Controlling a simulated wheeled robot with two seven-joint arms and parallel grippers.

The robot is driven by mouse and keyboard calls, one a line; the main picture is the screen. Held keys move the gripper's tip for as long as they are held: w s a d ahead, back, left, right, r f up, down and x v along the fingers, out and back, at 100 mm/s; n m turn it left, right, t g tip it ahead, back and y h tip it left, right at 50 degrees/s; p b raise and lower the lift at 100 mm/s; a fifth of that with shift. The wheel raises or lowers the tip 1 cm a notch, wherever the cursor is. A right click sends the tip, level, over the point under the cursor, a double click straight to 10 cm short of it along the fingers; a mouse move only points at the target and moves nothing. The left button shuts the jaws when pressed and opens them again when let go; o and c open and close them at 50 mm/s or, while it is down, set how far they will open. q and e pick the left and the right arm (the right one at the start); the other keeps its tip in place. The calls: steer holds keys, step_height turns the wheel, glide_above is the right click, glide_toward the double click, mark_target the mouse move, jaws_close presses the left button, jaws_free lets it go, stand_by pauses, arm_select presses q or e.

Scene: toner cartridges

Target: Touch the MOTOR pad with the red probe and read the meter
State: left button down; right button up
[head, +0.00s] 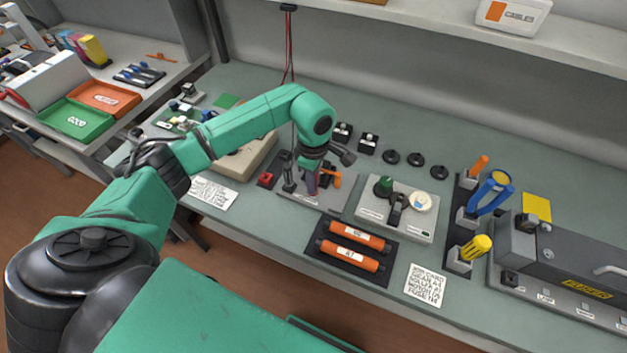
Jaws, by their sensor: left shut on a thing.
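My left gripper (312,182) points down over a grey fixture plate (312,200) in the middle of the bench. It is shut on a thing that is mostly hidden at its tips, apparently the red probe. Red and black leads (289,65) hang from the shelf and run down behind my left forearm. A small red block (265,179) and a dark upright post stand left of the gripper; an orange part (333,180) is just right of it. A beige box (243,160), possibly the meter, is partly behind my arm. I cannot make out the MOTOR pad or a reading. My right gripper is not in view.
Two orange rollers (350,259) lie on a dark mat in front. A white panel with knobs (397,210) stands to the right, then upright tools (490,193) and a grey fuser unit (570,255). Green (75,118) and red-orange trays (103,97) are on the left bench.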

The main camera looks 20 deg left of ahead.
arm_select(q)
steer(key=shift+f, duration=0.1)
stand_by(0.3)
steer(key=shift+r+p, duration=2)
steer(key=shift+r, duration=1.6)
steer(key=shift+s+d+f+m+b, duration=0.1)
steer(key=shift+s+f+m+b, duration=0.3)
steer(key=shift+m, duration=0.3)
steer(key=s+f+m+b, duration=0.1)
steer(key=s+m, duration=0.1)
steer(key=m, duration=0.3)
steer(key=s+d+f+m+b, duration=0.1)
steer(key=s+f+m, duration=0.1)
steer(key=m, duration=0.4)
steer(key=s+f+m+b, duration=0.1)
steer(key=s+f+m, duration=0.1)
steer(key=m, duration=0.3)
steer(key=shift+s+d+m, duration=0.4)
steer(key=shift+s, duration=0.1)
steer(key=shift+r, duration=0.1)
